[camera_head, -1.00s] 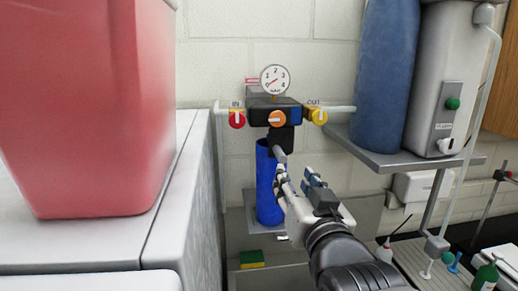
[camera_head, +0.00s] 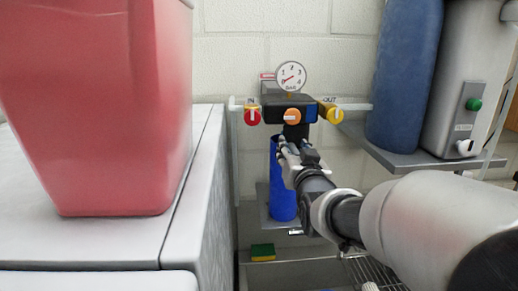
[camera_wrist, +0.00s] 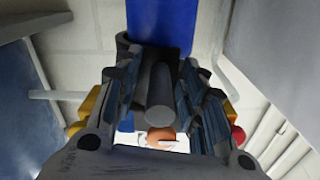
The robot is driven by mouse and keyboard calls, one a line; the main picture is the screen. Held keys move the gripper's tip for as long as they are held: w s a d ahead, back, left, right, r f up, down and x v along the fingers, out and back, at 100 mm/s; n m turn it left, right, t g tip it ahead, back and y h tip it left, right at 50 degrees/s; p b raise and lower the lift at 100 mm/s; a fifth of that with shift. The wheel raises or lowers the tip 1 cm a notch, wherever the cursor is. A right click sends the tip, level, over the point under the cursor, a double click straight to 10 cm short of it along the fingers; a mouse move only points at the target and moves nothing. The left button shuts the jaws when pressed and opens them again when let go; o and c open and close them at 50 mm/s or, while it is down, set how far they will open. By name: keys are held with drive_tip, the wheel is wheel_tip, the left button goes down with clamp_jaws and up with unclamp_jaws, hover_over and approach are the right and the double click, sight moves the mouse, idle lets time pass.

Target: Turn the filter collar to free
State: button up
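The filter unit has a black head (camera_head: 300,103) and a blue bowl (camera_head: 284,195) hanging below it; the bowl also shows at the top of the wrist view (camera_wrist: 161,22). The dark collar (camera_wrist: 124,45) carries a grey handle (camera_wrist: 159,100) that points toward the wrist camera. My gripper (camera_head: 284,147) is at the collar, just below the head. In the wrist view my gripper (camera_wrist: 160,95) is open, with one finger on each side of the handle and small gaps visible. The handle is mostly hidden behind my gripper in the head view.
Above the collar are a red IN knob (camera_head: 252,117), an orange knob (camera_head: 292,116), a yellow OUT knob (camera_head: 335,116) and a gauge (camera_head: 291,76). A shelf (camera_head: 400,157) with a blue tank (camera_head: 405,75) is right. A red container (camera_head: 110,110) stands left. A sponge (camera_head: 262,251) lies below.

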drive_tip(key=shift+c, duration=0.4)
clamp_jaws()
idle(0.4)
